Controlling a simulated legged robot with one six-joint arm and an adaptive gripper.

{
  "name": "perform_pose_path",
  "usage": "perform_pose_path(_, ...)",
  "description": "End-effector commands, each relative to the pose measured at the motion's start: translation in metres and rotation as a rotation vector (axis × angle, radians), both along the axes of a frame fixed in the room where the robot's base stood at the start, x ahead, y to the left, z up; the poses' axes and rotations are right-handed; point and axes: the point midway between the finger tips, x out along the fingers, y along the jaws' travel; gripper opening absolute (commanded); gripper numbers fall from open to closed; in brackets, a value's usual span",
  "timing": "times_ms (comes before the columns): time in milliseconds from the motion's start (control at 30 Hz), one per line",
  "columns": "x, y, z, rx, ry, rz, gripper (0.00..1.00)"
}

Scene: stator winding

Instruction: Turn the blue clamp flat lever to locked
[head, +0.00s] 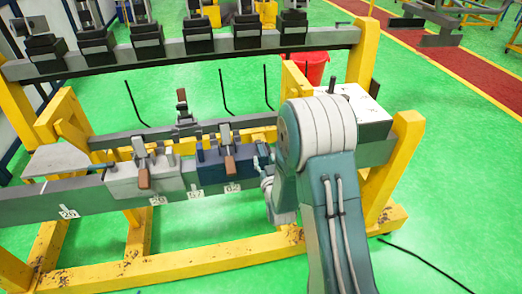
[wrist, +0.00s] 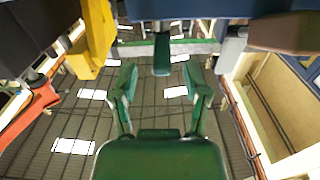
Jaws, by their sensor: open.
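The blue clamp (head: 213,177) sits on the grey rail in the head view, marked 67 and 62 below, with a brown-tipped lever (head: 230,165) at its front. My gripper (wrist: 160,80) is open and empty. Its green fingers stand either side of the tab's line, just short of it, with no contact visible. In the head view my arm hides most of the gripper, right of the clamp.
A light grey clamp (head: 150,178) with a brown-tipped lever stands left of the blue one. A white-topped box (head: 365,112) and yellow frame post (head: 395,165) stand right of my arm. A brown part (wrist: 285,30) and yellow part (wrist: 92,42) flank the wrist view's top.

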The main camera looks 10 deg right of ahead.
Motion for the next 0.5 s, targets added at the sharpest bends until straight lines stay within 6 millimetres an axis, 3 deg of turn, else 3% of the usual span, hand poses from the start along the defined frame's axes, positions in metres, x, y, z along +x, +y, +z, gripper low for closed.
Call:
perform_pose_path(200,0.036,0.001,0.0,-0.001,0.0,0.001,0.6)
perform_pose_path(500,0.051,0.001,0.0,-0.001,0.001,0.001,0.6)
